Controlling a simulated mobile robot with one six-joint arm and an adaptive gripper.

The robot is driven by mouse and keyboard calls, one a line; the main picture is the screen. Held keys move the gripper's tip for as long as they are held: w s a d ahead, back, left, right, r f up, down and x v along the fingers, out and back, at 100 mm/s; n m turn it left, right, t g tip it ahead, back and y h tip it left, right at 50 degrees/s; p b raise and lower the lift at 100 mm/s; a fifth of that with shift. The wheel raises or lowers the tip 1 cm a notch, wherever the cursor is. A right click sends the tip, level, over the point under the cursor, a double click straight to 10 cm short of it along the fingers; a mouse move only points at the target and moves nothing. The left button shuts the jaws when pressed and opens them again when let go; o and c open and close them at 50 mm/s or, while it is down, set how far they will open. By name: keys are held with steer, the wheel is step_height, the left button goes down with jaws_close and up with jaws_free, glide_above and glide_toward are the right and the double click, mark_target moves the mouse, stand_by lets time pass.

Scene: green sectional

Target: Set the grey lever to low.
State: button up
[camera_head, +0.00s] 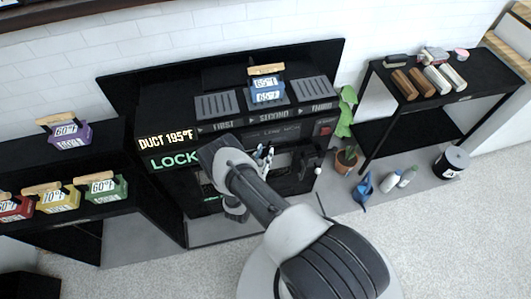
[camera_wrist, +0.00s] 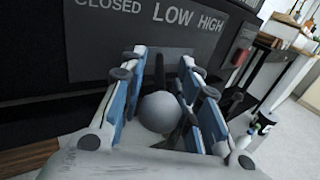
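In the wrist view, a round grey knob (camera_wrist: 160,112), which looks like the end of the grey lever, sits between the two blue-padded fingers of my gripper (camera_wrist: 163,62). The fingers are spread on either side of it, with a small gap seeming to show on each side. Above is a dark panel with a grey label plate (camera_wrist: 135,45) reading CLOSED, LOW and HIGH. The knob appears roughly below LOW, but the slanted view does not settle the setting. In the head view, my gripper (camera_head: 264,158) is at the machine's front; I cannot make out the lever there.
The black machine (camera_head: 150,110) shows DUCT 195°F and LOCK. A red switch (camera_head: 325,128) is right of my gripper. A potted plant (camera_head: 345,158), bottles on the floor and a black shelf (camera_head: 480,75) stand further right. Tagged coloured blocks stand left.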

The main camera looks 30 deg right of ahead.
steer(key=shift+x, duration=0.9)
jaws_close()
